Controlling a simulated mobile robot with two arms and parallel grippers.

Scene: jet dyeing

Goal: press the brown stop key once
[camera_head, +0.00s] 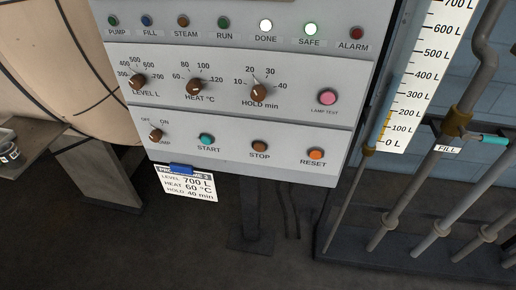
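The brown stop key (259,147) is a small round button on the lower section of the grey control panel (225,155), above the label STOP. The teal start key (206,140) is to its left and the orange reset key (316,154) to its right. Nothing covers the stop key. Neither of my grippers shows in this view.
Above are three knobs, a pink lamp test button (328,97) and a lamp row, with DONE (265,25) and SAFE (311,29) lit white. A recipe card (188,183) hangs below the panel. Pipes and a level gauge (425,80) stand right.

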